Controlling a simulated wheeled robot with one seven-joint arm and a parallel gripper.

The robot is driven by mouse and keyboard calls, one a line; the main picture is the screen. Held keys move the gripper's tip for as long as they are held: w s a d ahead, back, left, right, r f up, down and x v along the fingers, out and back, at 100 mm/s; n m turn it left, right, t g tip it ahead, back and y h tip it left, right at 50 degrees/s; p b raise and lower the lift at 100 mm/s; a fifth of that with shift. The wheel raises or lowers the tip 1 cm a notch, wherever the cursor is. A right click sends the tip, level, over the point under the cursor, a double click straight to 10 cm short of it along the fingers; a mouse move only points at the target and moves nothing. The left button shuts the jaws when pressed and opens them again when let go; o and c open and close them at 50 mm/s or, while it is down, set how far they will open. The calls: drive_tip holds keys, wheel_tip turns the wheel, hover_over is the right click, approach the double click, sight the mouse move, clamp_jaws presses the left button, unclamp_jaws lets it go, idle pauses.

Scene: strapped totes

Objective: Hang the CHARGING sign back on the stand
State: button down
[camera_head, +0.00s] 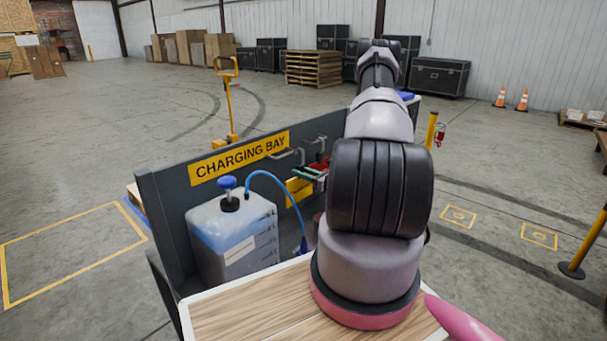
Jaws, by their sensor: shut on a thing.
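A yellow stand (229,103) with an open frame at its top stands on the floor beyond the grey panel. No separate CHARGING sign can be made out; the only readable lettering is the yellow CHARGING BAY plate (240,158) on the panel. A yellow piece (298,190) sits low beside the panel, partly hidden; I cannot tell what it is. My arm reaches away from me across the right of the panel. My gripper is hidden behind my own arm links, so its position and anything in it cannot be seen.
The grey panel (160,210) holds hooks and stands behind a white jug (232,240) with a blue hose (285,190). Yellow posts (430,130) (585,245) stand to the right. Pallets (313,68) and black cases (440,77) line the back wall. Open floor lies left.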

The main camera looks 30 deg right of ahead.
drive_tip(key=shift+x, duration=3.65)
drive_tip(key=shift+f, duration=1.45)
